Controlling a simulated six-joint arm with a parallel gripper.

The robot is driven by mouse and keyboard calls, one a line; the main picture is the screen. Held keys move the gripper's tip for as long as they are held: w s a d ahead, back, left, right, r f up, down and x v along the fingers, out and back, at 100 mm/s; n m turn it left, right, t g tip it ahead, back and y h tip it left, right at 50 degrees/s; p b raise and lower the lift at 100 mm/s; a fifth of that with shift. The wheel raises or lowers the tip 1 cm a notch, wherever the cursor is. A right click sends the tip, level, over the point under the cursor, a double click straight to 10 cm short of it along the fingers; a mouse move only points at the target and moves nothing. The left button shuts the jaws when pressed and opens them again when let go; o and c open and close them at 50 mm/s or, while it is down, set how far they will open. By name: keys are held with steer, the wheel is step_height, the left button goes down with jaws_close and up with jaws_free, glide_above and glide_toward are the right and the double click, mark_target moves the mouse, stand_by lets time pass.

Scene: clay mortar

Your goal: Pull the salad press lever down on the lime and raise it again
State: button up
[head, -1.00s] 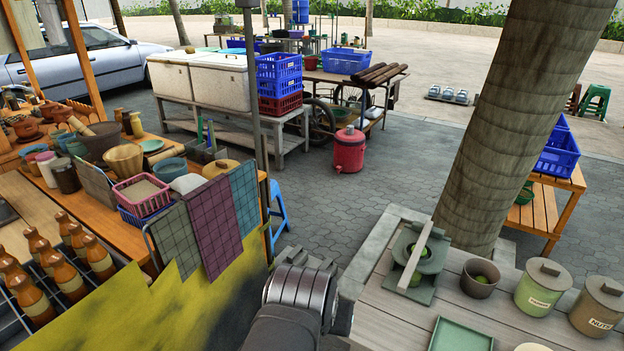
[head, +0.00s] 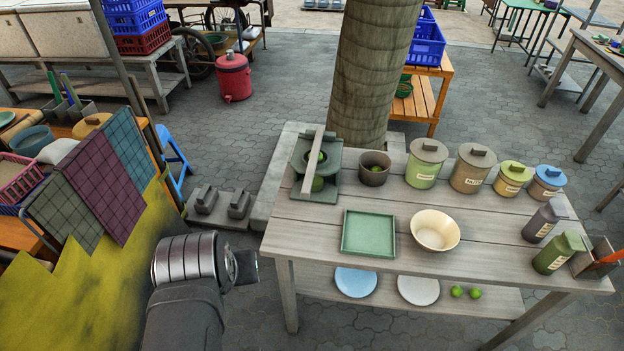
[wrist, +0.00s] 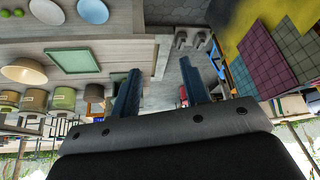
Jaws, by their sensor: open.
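The salad press (head: 329,187) is a dark green stand at the back left of the plank table. Its pale lever (head: 312,166) slants across the top, with its far end raised. A green lime (head: 322,156) shows partly in the press beside the lever. A green shape sits lower in the stand, too small to tell. My gripper (head: 246,268) is left of the table's front edge, well away from the press and touching nothing. In the wrist view my gripper (wrist: 159,66) has its two dark fingers apart with nothing held between them.
A green tray (head: 369,233) and a cream bowl (head: 435,230) lie nearer. A tree trunk (head: 366,75) rises behind. The tabletop's left front is clear.

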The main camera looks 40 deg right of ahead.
steer(key=w+d+r+m+g, duration=0.1)
steer(key=w+d+r+g, duration=0.1)
steer(key=w+d+r, duration=0.4)
step_height(320, 180, up, 3)
steer(key=m+g+y, duration=0.2)
steer(key=m+g, duration=0.1)
glide_above(307, 182)
step_height(307, 182, down, 17)
steer(key=shift+f, duration=0.1)
jaws_close()
